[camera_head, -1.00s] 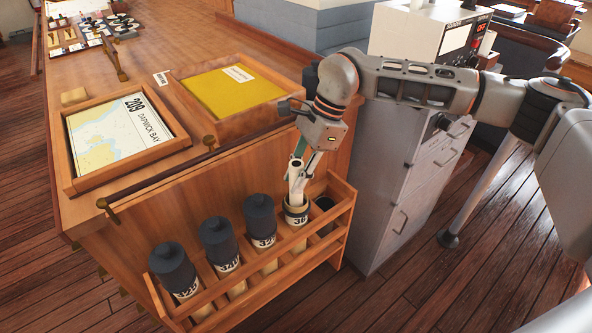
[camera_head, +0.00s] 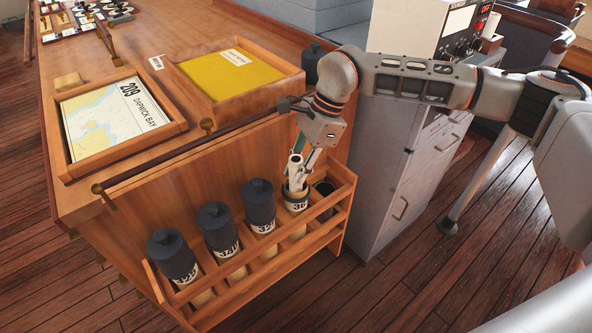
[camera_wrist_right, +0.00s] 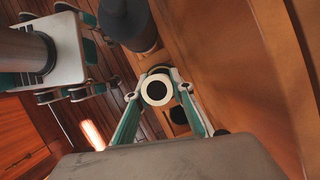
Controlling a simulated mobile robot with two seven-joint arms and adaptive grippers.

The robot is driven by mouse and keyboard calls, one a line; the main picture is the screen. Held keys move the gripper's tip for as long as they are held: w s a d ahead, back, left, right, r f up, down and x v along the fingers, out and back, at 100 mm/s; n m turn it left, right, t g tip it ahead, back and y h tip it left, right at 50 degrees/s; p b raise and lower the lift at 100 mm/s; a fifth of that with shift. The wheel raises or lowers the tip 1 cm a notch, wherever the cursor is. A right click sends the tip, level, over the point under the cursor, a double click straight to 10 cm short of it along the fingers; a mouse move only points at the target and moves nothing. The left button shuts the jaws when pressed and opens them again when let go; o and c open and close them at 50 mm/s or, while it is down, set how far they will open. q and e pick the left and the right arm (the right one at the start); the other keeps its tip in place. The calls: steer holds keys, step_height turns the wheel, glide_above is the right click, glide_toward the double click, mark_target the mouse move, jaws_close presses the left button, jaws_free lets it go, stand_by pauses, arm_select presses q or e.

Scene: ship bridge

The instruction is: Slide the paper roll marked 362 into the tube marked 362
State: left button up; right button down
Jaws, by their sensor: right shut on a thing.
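My right gripper (camera_head: 297,183) is shut on a white, hollow paper roll (camera_head: 294,165). The roll stands nearly upright, with its lower end at the mouth of the open tube (camera_head: 295,203) in the rack. It looks partly inside, but the fingers hide how deep it is. The tube's label begins with 36; the rest is not readable. No mark shows on the roll. In the right wrist view the round end of the roll (camera_wrist_right: 157,91) sits between my two fingertips, hiding most of the tube mouth.
Several tubes with dark caps (camera_head: 259,203) stand left of the open tube in the wooden rack (camera_head: 268,262). A dark open tube or slot (camera_head: 325,188) is at its right. A loose dark cap (camera_head: 312,58) stands on the table. A grey cabinet (camera_head: 385,190) is close on the right.

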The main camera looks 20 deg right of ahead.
steer(key=shift+f, duration=0.15)
steer(key=shift+f, duration=0.45)
steer(key=c, duration=1.1)
jaws_free()
